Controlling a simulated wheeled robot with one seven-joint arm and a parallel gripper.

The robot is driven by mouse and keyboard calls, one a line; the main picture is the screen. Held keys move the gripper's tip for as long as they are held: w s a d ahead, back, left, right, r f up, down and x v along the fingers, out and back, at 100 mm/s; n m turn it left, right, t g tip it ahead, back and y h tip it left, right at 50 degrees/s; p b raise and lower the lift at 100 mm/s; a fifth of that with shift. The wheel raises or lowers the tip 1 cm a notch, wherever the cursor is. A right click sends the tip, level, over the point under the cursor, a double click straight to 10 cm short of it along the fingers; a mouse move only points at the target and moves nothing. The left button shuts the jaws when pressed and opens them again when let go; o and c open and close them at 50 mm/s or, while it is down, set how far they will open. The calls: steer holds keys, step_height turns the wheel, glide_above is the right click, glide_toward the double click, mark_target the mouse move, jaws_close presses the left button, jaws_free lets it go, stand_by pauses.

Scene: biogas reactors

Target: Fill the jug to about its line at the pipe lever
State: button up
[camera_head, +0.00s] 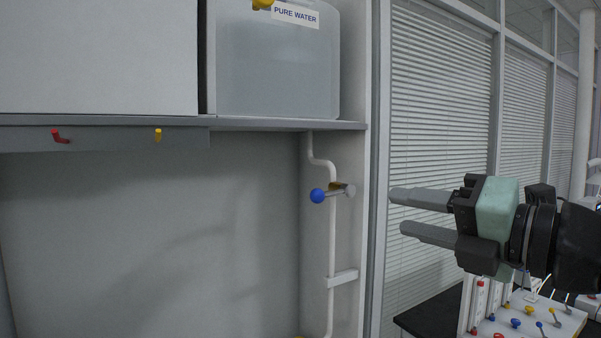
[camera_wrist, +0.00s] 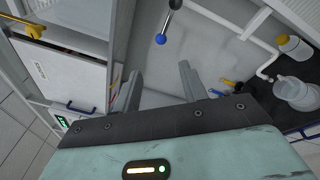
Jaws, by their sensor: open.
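The pipe lever (camera_head: 333,193) has a blue ball end and sits on a white pipe (camera_head: 332,239) along the right wall of the alcove. The lever (camera_wrist: 162,33) also shows at the top of the wrist view, ahead of the fingers and not between them. A pale, see-through jug (camera_wrist: 297,93) stands at the right of the wrist view, near the bent pipe outlet (camera_wrist: 264,74). Its line and any water in it cannot be made out. My gripper (camera_head: 397,211) is open and empty, right of the lever and apart from it.
A tank marked PURE WATER (camera_head: 277,62) stands on the shelf (camera_head: 250,123). Red and yellow hooks (camera_head: 60,136) are under the shelf. A yellow-and-white container (camera_wrist: 293,46) is behind the jug. A rack with coloured knobs (camera_head: 530,321) is at the lower right.

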mark_target(323, 195)
steer(key=x, duration=1.6)
steer(key=shift+w+a+f, duration=0.15)
steer(key=shift+w+a, duration=0.35)
jaws_close()
